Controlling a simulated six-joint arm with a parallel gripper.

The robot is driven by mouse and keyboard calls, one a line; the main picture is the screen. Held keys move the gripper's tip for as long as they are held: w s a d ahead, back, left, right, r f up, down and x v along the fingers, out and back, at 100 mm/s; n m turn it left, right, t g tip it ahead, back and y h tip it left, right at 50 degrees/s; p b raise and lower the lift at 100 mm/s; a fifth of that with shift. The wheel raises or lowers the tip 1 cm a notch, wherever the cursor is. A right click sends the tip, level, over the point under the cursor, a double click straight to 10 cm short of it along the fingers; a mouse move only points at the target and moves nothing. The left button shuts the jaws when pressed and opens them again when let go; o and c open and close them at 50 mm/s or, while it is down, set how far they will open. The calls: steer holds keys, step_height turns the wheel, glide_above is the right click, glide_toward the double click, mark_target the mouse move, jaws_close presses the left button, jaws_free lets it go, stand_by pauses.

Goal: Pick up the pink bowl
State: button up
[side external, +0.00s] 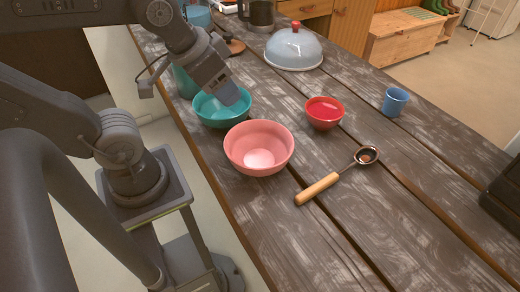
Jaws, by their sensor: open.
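The pink bowl (259,148) stands upright on the wooden table, near its left edge, and looks empty. My gripper (232,97) is above the teal bowl (208,112), up and to the left of the pink bowl. It is apart from the pink bowl and holds nothing that I can see. The gap between its fingers is hard to make out from this side. Part of the teal bowl is hidden behind my gripper.
A red bowl (324,112), a blue cup (395,101) and a ladle with a wooden handle (318,189) are right of the pink bowl. A domed cover (293,47) stands farther back. The near table (400,235) is mostly clear.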

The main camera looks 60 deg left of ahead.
steer(key=shift+w+d+r, duration=0.1)
steer(key=shift+d+r, duration=0.1)
steer(key=shift+d, duration=0.1)
steer(key=w+d+r+g+y, duration=0.1)
steer(key=w+d+r+g, duration=0.15)
steer(key=d, duration=0.75)
steer(key=g+y, duration=0.2)
glide_toward(275, 163)
steer(key=shift+t, duration=0.25)
steer(key=x, duration=0.6)
steer(key=shift+s+d+f, duration=0.15)
steer(key=shift+d+f, duration=0.15)
steer(key=shift+f, duration=0.1)
steer(key=shift+a+x, duration=0.2)
steer(key=shift+x, duration=1.1)
steer(key=shift+a+x, duration=0.25)
steer(key=shift+x, duration=1.05)
steer(key=shift+r, duration=0.1)
steer(key=shift+c, duration=0.3)
jaws_close()
